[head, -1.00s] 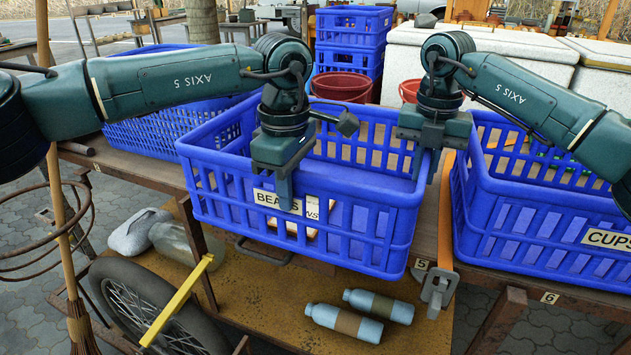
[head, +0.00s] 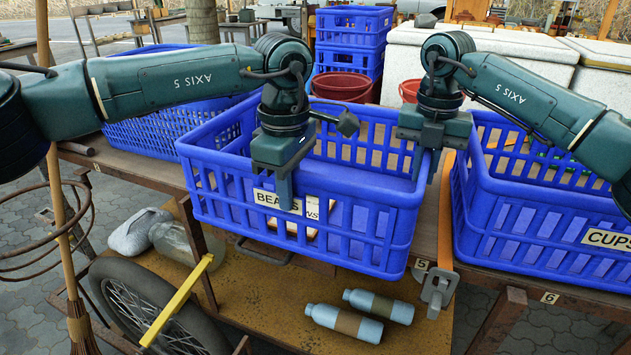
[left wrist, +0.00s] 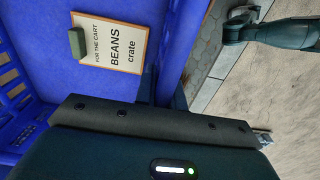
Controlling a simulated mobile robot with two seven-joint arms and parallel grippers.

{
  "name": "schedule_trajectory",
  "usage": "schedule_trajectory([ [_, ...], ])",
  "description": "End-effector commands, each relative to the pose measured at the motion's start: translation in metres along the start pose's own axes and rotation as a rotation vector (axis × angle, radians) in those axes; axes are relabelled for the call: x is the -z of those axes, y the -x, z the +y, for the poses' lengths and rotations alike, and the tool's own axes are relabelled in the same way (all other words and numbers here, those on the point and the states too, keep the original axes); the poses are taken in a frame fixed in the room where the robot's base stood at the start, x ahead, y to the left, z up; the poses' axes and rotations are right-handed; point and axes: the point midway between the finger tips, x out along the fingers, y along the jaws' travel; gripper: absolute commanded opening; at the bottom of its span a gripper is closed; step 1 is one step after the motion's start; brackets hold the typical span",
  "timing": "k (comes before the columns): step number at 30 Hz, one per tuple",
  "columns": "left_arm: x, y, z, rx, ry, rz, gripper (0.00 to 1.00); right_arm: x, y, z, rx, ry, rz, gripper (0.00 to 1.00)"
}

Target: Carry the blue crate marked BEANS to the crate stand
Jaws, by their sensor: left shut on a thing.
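The blue crate marked BEANS (head: 360,222) is in the middle of the head view, over the front edge of a wooden table (head: 478,275). I cannot tell whether it rests there or is held just above it. My left gripper (head: 285,188) is shut on its front wall, partly covering the BEANS label (head: 268,198). My right gripper (head: 435,160) is at its right rim; its jaws are too hidden to judge. In the left wrist view, a BEANS card (left wrist: 112,45) with a green block (left wrist: 76,43) lies inside the crate. I cannot identify the crate stand.
A blue CUPS crate (head: 540,225) stands close on the right. Another blue crate (head: 160,130) is behind on the left. Two bottles (head: 345,320) lie on the lower shelf (head: 270,315). Blue crates are stacked (head: 352,62) at the back, near red buckets (head: 342,87).

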Motion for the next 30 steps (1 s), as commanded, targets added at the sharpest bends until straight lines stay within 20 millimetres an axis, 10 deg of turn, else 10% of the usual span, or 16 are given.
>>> schedule_trajectory([
  [30,0.0,0.042,0.001,-0.005,0.0,0.001,0.0,0.0,0.042,0.001,-0.004,0.0,-0.004,0.0],
])
